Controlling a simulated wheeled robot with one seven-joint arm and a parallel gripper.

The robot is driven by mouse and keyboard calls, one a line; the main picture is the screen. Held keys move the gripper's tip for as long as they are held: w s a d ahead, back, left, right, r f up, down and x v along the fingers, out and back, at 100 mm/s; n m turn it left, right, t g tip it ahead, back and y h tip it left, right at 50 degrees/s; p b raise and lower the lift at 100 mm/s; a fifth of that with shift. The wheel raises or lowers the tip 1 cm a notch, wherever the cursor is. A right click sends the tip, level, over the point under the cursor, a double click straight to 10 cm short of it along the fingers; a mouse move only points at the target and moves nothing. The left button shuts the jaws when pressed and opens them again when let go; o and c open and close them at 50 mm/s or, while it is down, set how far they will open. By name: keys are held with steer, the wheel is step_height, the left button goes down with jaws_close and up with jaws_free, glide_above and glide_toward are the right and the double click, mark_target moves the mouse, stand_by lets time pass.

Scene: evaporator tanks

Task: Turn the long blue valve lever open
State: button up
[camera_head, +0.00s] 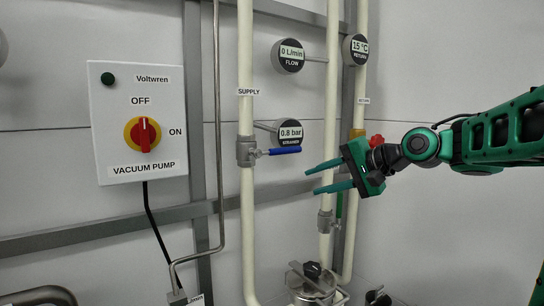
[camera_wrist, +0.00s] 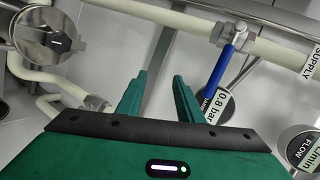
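The long blue valve lever (camera_head: 284,151) sits on a grey metal valve (camera_head: 246,151) on the SUPPLY pipe. It points right, crosswise to the upright pipe. My gripper (camera_head: 310,180) is open and empty, to the right of the lever and slightly below it, apart from it. In the wrist view the blue lever (camera_wrist: 216,72) lies just right of my open fingers (camera_wrist: 160,98), outside the gap between them.
A pressure gauge (camera_head: 291,132) reading 0.8 bar is right behind the lever. A pipe with a green-handled valve (camera_head: 325,221) stands behind my gripper. A red knob (camera_head: 376,141) is near my wrist. A vacuum pump switch box (camera_head: 140,120) hangs at left.

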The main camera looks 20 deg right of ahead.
mark_target(274, 152)
steer(key=a+r+y, duration=0.1)
steer(key=r, duration=0.1)
steer(key=a+r+y, duration=0.1)
steer(key=r, duration=0.2)
steer(key=w+a+r+t+y, duration=0.1)
steer(key=r, duration=0.1)
steer(key=shift+r+m+y, duration=0.3)
steer(key=shift+r+m, duration=0.1)
steer(key=shift+w+a, duration=0.15)
steer(key=shift+a, duration=0.05)
steer(key=x, duration=1)
jaws_close()
